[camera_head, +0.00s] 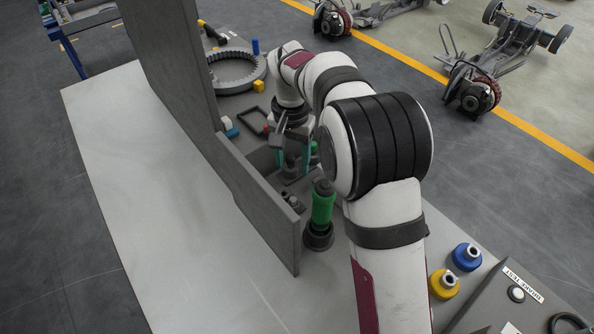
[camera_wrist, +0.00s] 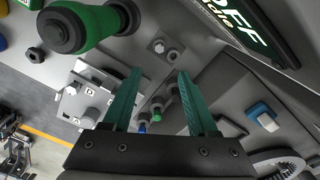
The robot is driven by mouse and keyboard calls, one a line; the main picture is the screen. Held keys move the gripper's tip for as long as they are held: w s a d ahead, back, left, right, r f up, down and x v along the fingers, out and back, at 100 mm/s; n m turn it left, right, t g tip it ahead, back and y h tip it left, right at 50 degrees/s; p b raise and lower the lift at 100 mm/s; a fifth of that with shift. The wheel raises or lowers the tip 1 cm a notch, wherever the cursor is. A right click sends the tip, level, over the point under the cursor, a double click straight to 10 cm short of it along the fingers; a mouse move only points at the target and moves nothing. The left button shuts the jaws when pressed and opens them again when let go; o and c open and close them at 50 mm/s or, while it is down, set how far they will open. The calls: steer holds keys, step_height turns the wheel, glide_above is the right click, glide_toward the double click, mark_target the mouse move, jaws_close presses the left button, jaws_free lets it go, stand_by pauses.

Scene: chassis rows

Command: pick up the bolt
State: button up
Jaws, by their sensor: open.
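My gripper (camera_wrist: 160,74) is open, its two teal fingers apart, and I see nothing held between them. It also shows in the head view (camera_head: 291,165), low over the bench behind the low grey wall. A small grey metal piece that looks like the bolt (camera_wrist: 159,46) stands on the grey surface just beyond the fingertips in the wrist view, with another small round piece close beside it. Small metal pieces (camera_head: 292,201) also show near the wall's end in the head view; I cannot tell which is the bolt.
A green-bodied tool (camera_head: 322,206) stands upright close by my gripper. A grey wall (camera_head: 262,205) runs along the left. A toothed ring (camera_head: 236,72), a yellow block (camera_head: 259,87) and a blue-and-white block (camera_head: 229,127) lie farther back. The bench left of the wall is clear.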

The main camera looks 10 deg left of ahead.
mark_target(293, 199)
step_height(293, 199, down, 13)
steer(key=shift+f, duration=0.1)
jaws_close()
stand_by(0.3)
